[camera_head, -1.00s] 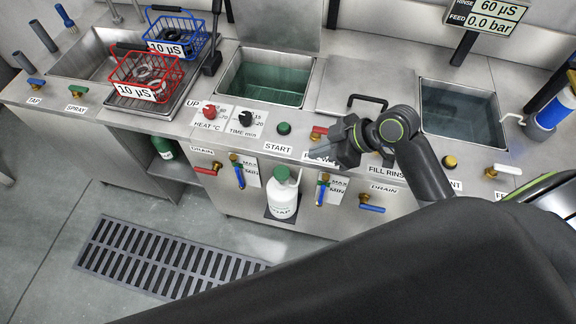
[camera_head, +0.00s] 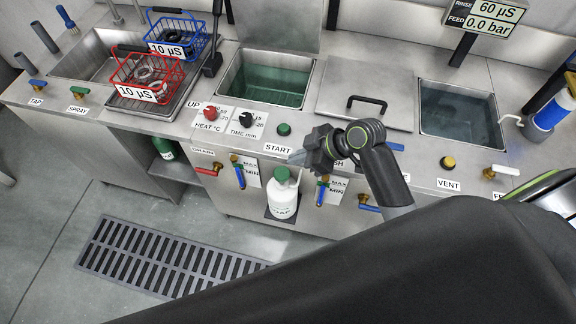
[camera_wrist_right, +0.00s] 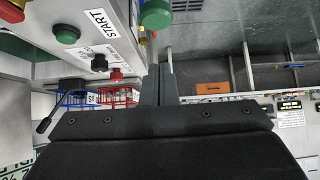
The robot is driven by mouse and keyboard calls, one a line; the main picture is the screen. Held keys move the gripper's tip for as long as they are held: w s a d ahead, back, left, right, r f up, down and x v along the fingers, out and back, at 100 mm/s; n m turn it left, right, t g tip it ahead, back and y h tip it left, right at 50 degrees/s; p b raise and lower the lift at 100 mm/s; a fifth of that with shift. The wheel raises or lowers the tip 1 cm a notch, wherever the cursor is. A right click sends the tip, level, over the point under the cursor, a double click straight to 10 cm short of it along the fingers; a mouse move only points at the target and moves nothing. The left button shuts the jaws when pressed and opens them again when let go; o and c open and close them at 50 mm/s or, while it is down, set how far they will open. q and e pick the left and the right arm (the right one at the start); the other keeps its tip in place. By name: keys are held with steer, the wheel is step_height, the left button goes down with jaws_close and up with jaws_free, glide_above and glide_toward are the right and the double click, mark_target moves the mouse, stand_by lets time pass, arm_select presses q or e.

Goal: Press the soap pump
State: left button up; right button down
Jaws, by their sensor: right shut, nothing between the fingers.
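The soap pump is a white bottle (camera_head: 283,203) with a green pump head (camera_head: 281,174), standing upright on a small shelf at the cabinet front in the head view. A round green knob (camera_wrist_right: 155,14), apparently the pump head, shows at the top of the right wrist view. My right gripper (camera_head: 297,157) is shut and empty, just above and right of the pump head in the head view, apparently apart from it. Its closed fingers (camera_wrist_right: 160,84) point up in the wrist view, below the green knob. My left gripper is not in view.
The green START button (camera_head: 284,129) and the red heat knob (camera_head: 210,112) sit on the counter above. Valves with red (camera_head: 205,171) and blue (camera_head: 321,194) handles flank the bottle. A floor grate (camera_head: 170,258) lies below left.

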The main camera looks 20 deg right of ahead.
mark_target(289, 175)
steer(key=f, duration=0.1)
steer(key=w+a+f, duration=0.1)
steer(key=f, duration=0.1)
steer(key=a+f+p, duration=0.1)
steer(key=shift+w+f, duration=0.15)
steer(key=shift+f, duration=1.05)
steer(key=shift+f, duration=0.1)
step_height(289, 175, down, 3)
steer(key=shift+r+b, duration=0.1)
steer(key=shift+b, duration=0.95)
